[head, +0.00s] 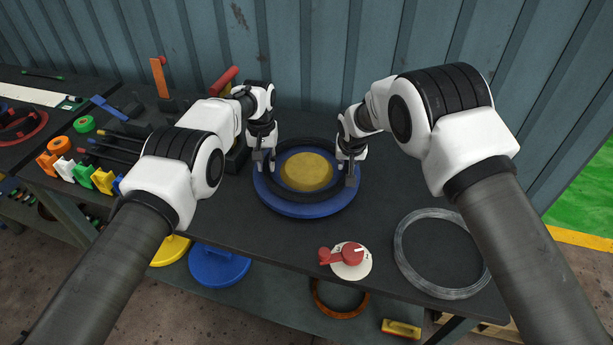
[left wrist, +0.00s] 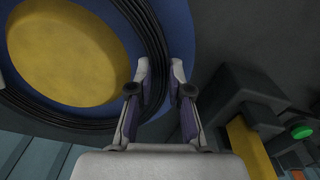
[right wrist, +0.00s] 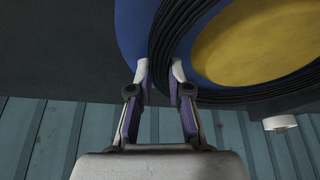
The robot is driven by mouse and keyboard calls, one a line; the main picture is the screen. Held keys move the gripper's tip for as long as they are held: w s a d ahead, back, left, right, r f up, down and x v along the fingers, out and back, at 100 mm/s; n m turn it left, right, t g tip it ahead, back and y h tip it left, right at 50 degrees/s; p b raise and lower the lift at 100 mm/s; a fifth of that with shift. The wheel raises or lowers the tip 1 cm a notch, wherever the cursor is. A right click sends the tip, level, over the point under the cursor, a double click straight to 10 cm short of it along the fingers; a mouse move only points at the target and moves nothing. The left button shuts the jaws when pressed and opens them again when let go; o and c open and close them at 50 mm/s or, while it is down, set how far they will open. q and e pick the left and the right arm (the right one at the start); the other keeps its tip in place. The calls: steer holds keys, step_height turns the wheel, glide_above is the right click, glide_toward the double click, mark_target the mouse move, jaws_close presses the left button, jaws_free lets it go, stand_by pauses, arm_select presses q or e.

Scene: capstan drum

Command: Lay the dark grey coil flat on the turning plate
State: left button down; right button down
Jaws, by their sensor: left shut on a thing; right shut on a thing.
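The dark grey coil (head: 305,142) is a dark ring of several strands around the yellow disc (head: 306,172) of the blue turning plate (head: 305,211). My left gripper (head: 264,168) is shut on the coil's left side; the strands (left wrist: 158,50) pass between its fingers in the left wrist view. My right gripper (head: 350,172) is shut on the coil's right side, with the strands (right wrist: 164,45) between its fingers in the right wrist view. The coil looks roughly level over the plate. I cannot tell whether it touches the plate or hangs slightly above it.
A red knob on a white dial (head: 350,259) stands at the table's front edge. A pale wire coil (head: 404,266) lies at right. Coloured clips (head: 103,181) and tools crowd the left. A corrugated wall (head: 310,60) rises behind. Blue and yellow discs lie on a shelf below.

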arm_select(q)
steer(key=c, duration=1.4)
jaws_free()
steer(key=shift+f, duration=0.4)
steer(key=shift+c, duration=0.2)
arm_select(e)
steer(key=c, duration=1.4)
jaws_free()
steer(key=shift+f, duration=0.4)
steer(key=shift+c, duration=0.2)
arm_select(q)
steer(key=o, duration=0.3)
steer(key=shift+r, duration=0.1)
arm_select(e)
steer(key=o, duration=0.3)
steer(key=shift+d+r, duration=0.1)
arm_select(q)
steer(key=shift+o, duration=0.2)
steer(key=shift+r, duration=0.1)
arm_select(e)
steer(key=shift+o, duration=0.2)
steer(key=shift+r, duration=0.1)
arm_select(q)
steer(key=shift+s, duration=0.1)
arm_select(e)
steer(key=shift+s, duration=0.1)
